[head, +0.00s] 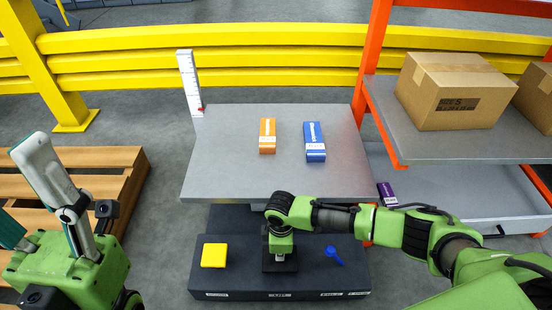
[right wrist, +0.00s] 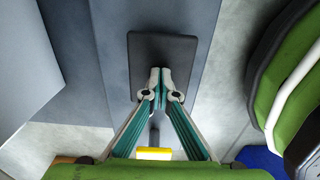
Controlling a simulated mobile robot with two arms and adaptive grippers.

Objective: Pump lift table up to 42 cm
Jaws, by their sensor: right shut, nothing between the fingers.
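The lift table has a grey top (head: 230,175) above a dark base (head: 330,285). A white scale (head: 187,75) stands at its back left corner, with a red marker (head: 201,110) low on it, about level with the top. The base carries a yellow pad (head: 214,255), a black pedal plate (head: 268,264) and a blue lever (head: 335,256). My right gripper (head: 279,257) points down at the black plate, shut and empty. In the right wrist view its fingertips (right wrist: 160,75) lie over the plate (right wrist: 150,50); contact is unclear. My left gripper (head: 30,200) is raised at the left, fingers apart.
An orange box (head: 267,136) and a blue box (head: 314,142) lie on the table top. A shelf (head: 385,110) with cartons (head: 455,90) stands at the right, a wooden pallet (head: 125,165) at the left. Yellow rails (head: 270,60) run behind. A dark purple box (head: 387,193) lies at the right.

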